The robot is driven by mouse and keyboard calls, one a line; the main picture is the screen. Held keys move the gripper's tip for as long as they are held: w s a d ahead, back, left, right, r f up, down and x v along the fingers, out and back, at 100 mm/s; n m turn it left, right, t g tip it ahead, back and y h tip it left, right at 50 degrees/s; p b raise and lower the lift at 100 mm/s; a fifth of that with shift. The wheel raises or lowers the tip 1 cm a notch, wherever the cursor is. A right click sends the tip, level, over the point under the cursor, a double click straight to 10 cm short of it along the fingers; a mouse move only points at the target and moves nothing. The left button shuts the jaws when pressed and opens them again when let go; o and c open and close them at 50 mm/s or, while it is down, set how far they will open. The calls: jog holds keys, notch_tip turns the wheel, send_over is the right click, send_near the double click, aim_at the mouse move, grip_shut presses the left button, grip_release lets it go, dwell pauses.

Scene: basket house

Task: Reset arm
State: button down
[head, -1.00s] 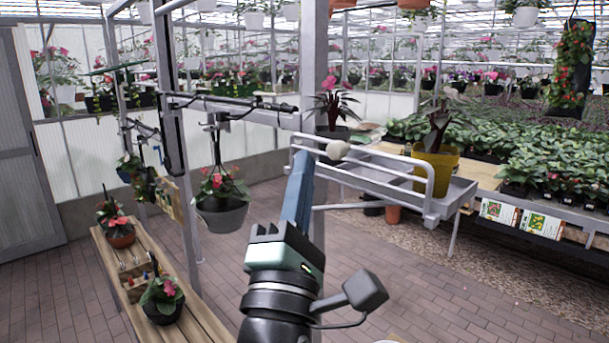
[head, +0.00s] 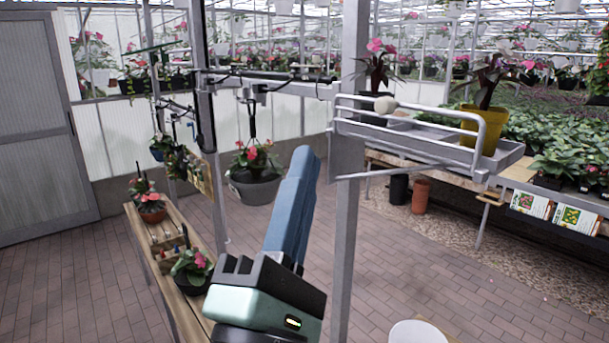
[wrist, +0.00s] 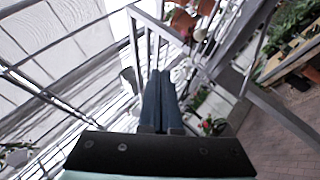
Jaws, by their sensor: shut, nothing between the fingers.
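My gripper (head: 306,160) stands up in the lower middle of the head view, its blue fingers together with nothing between them. It points upward and leans slightly to the right. In the head view it is just left of a grey metal post and to the right of a hanging basket (head: 254,184) with red flowers. In the wrist view my gripper's fingers (wrist: 160,76) also lie side by side, pointing toward metal bars and the roof area. It touches nothing that I can see.
A metal shelf (head: 420,146) holds a yellow pot (head: 480,131) and a plant in a dark pot. A wooden bench (head: 165,262) with potted plants is at left. A white round container (head: 417,333) is at the bottom right. The brick floor (head: 262,238) has open room.

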jog(key=s+r+m+t+y, duration=0.1)
jog(key=s+r+m+y, duration=0.1)
jog(key=r+m, duration=0.3)
jog(key=s+a+r+m+t+y+b, duration=0.1)
jog(key=r+m+y, duration=0.4)
jog(key=m, duration=0.9)
jog(key=shift+s+a+r+t, duration=0.25)
jog(key=shift+s+r+t, duration=0.55)
jog(key=shift+s, duration=0.5)
